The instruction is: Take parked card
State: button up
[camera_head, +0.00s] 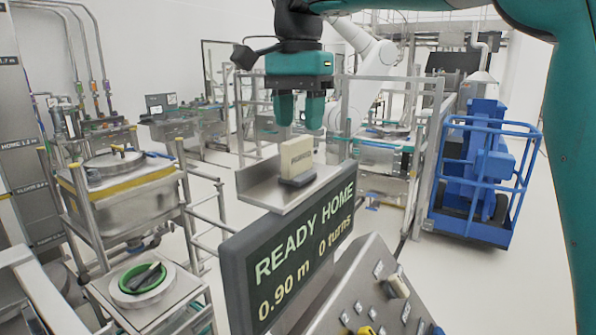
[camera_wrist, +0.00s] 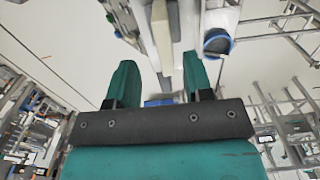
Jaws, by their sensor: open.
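The card (camera_head: 298,155) is a pale cream upright slab with faint print, standing in a dark holder (camera_head: 297,181) on a grey metal shelf (camera_head: 258,188). It also shows edge-on as a pale strip in the wrist view (camera_wrist: 161,35). My gripper (camera_head: 299,122) points down above the card, with its two green fingers apart and nothing between them in the head view. In the wrist view my gripper (camera_wrist: 160,75) has its fingers spread, and the card lies beyond the gap, roughly in line with it. The fingertips look close above the card's top; I cannot tell the exact gap.
A display (camera_head: 290,250) reading "READY HOME 0.90 m 0 turns" stands just in front of the shelf, above a sloped button panel (camera_head: 365,295). A steel vessel (camera_head: 125,205) stands at left, a blue railed lift (camera_head: 485,170) at right.

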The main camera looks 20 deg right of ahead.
aim_at(298, 139)
jog(key=f+b, duration=0.1)
jog(key=f, duration=0.1)
jog(key=f+b, duration=0.4)
jog(key=shift+w+f, duration=0.3)
jog(key=shift+w, duration=0.05)
jog(key=shift+r, duration=0.1)
jog(key=shift+c, duration=0.2)
grip_shut()
